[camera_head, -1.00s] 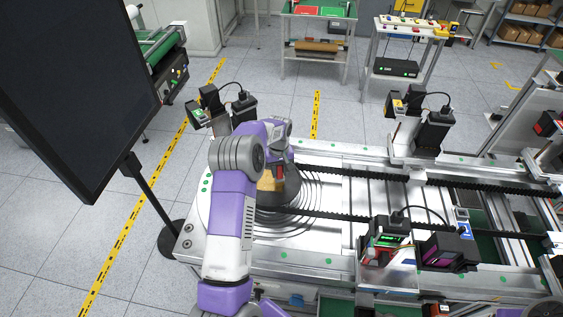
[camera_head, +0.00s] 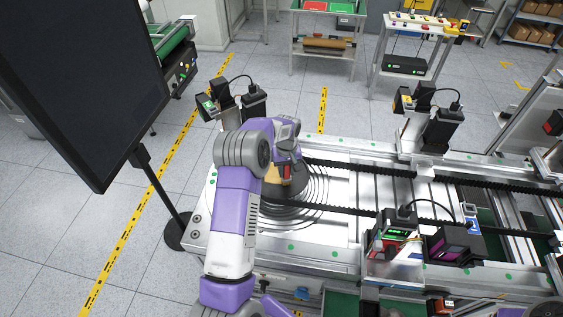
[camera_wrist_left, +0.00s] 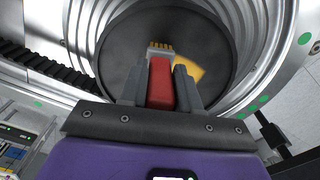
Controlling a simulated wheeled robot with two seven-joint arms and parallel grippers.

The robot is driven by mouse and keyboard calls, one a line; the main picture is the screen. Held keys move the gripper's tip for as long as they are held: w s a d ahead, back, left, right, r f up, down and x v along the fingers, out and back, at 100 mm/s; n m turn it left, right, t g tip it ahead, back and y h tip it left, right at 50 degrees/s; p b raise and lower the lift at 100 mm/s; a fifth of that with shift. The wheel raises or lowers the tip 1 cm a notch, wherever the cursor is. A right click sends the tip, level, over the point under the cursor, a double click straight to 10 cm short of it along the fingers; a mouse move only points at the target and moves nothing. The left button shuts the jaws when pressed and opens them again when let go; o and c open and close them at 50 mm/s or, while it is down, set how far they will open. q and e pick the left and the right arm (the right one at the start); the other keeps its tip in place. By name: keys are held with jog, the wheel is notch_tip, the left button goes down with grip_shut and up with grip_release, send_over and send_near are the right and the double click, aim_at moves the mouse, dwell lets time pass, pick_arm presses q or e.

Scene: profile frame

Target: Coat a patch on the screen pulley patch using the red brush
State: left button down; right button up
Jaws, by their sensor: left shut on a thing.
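My left gripper (camera_wrist_left: 160,92) is shut on the red brush (camera_wrist_left: 161,84), with its two dark fingers on either side of the red handle. The brush's tan bristles (camera_wrist_left: 160,46) point away from the gripper, over the dark round pulley face (camera_wrist_left: 124,42). A yellow-orange patch (camera_wrist_left: 188,68) shows on the pulley, just right of the brush and partly hidden by a finger. In the head view the red brush (camera_head: 287,172) shows below my left gripper (camera_head: 285,162), beside the patch (camera_head: 271,173). I cannot tell whether the bristles touch the surface. My right gripper is not in view.
Metal rings (camera_head: 318,192) surround the pulley on the steel machine bed. Black toothed belts (camera_head: 350,207) run to the right. Black sensor units stand behind and in front (camera_head: 392,238). A large dark screen (camera_head: 75,85) stands at the left.

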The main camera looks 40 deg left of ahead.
aim_at(286, 180)
pick_arm(q)
jog(key=shift+s+d, duration=0.4)
jog(key=shift+s, duration=0.4)
jog(key=r+p, duration=0.2)
jog(key=r, duration=0.2)
jog(key=shift+w, duration=0.2)
notch_tip(286, 180, up, 4)
jog(key=shift+s+p, duration=0.1)
jog(key=shift+p, duration=0.75)
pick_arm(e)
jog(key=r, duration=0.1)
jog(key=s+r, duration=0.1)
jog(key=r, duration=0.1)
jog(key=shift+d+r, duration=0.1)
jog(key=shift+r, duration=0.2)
